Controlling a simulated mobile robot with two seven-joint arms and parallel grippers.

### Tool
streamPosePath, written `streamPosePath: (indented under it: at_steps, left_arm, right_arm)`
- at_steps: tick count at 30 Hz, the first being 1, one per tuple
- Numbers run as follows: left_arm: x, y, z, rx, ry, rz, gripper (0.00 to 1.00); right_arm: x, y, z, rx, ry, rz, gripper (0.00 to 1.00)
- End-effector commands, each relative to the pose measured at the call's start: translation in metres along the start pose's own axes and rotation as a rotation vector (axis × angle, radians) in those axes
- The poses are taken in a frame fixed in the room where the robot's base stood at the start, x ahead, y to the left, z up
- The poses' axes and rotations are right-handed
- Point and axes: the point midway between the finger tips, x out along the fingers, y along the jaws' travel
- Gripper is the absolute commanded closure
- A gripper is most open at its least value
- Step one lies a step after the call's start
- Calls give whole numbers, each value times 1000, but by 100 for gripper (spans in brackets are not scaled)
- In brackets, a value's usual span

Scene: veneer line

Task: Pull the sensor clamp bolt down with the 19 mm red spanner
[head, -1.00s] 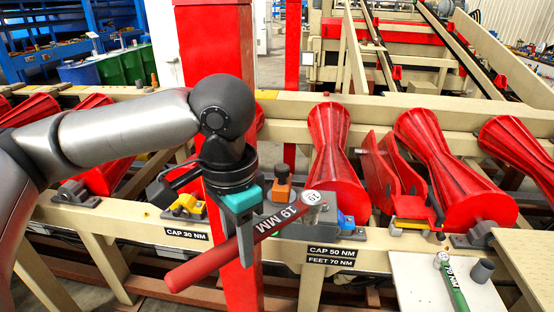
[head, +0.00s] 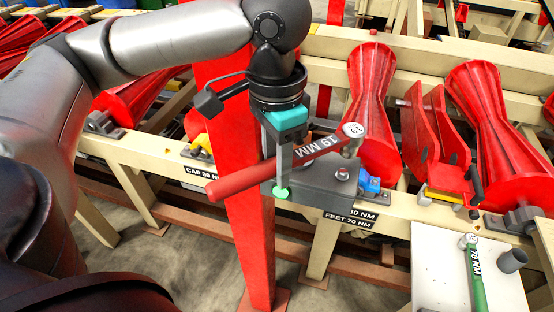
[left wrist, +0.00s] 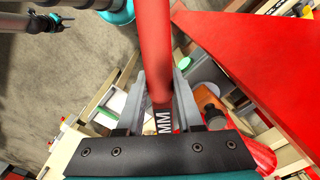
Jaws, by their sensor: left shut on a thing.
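My left gripper (head: 284,170) is shut on the red spanner (head: 245,180) marked 19 MM. The spanner slants up to the right, its pale head (head: 353,130) marked 19. The head is at a short grey upright piece above a grey box (head: 318,190) on the beam; I cannot tell whether it is seated on a bolt. In the left wrist view, the spanner's red handle (left wrist: 152,45) runs between the fingers (left wrist: 158,100).
A red post (head: 250,245) stands behind the spanner handle. Red rollers (head: 372,110) sit along the cream beam, with labels on its face. A white table (head: 435,265) at the lower right holds a green-handled spanner (head: 476,285) and a grey cylinder (head: 512,260).

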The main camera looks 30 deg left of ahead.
Motion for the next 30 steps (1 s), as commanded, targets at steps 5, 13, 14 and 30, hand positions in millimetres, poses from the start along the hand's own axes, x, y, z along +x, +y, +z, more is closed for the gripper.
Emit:
streamPosePath:
  at_steps: [5,13,14,30]
  left_arm:
    - [16,0,0,0,-1,1,100]
    - [32,10,-2,-48,1,2,100]
    - [32,13,-2,-68,1,1,100]
    - [36,64,-16,-424,2,1,100]
  right_arm:
    - [3,1,-11,0,19,2,50]
    - [0,2,-13,-1,23,2,50]
    - [-1,2,-13,-1,23,2,50]
    - [0,2,-10,0,18,3,50]
